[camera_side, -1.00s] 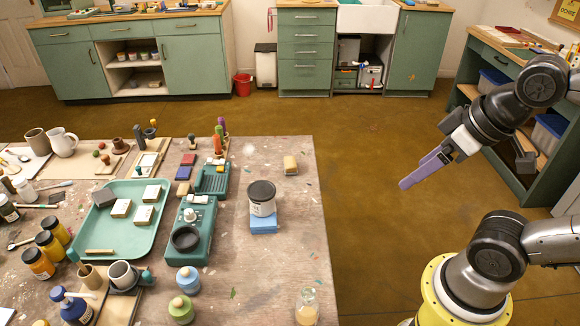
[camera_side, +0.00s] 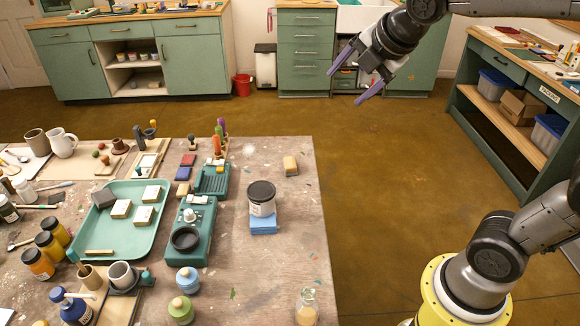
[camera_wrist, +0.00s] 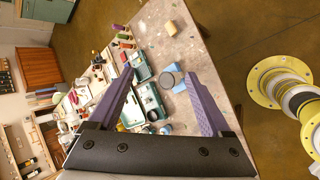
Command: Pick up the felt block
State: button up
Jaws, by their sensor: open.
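A small tan-yellow block (camera_side: 290,166) lies alone near the far right of the table; it also shows in the wrist view (camera_wrist: 170,28). A blue block (camera_side: 264,225) sits under a white jar with a dark lid (camera_side: 262,201), which covers most of its top; its edge shows in the wrist view (camera_wrist: 179,87). I cannot tell from texture which block is felt. My gripper (camera_side: 351,85), with purple fingers, is open and empty, high and apart from both blocks. In the wrist view my gripper (camera_wrist: 159,74) has its fingers spread on either side of the jar's image.
Left of the jar stand a green device with a dark round dish (camera_side: 186,238) and a teal tray (camera_side: 100,240) holding several blocks. A glass bottle (camera_side: 307,308) stands at the front edge. The table's right strip (camera_side: 295,240) is mostly clear.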

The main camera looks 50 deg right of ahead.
jog(key=w+d+f+n+g, duration=0.15)
jog(key=w+f+n, duration=0.4)
jog(key=w, duration=0.65)
jog(key=n+g+h, duration=0.1)
jog(key=n+g, duration=0.2)
jog(key=n, duration=0.1)
send_over(290, 162)
jog(key=s+a, duration=0.2)
jog(key=shift+m+t, duration=0.25)
jog(key=f, duration=2.6)
jog(key=shift+s+d, duration=0.2)
jog(key=shift+x, duration=2.95)
jog(key=shift+w, duration=0.15)
jog(key=shift+r, duration=0.1)
grip_shut()
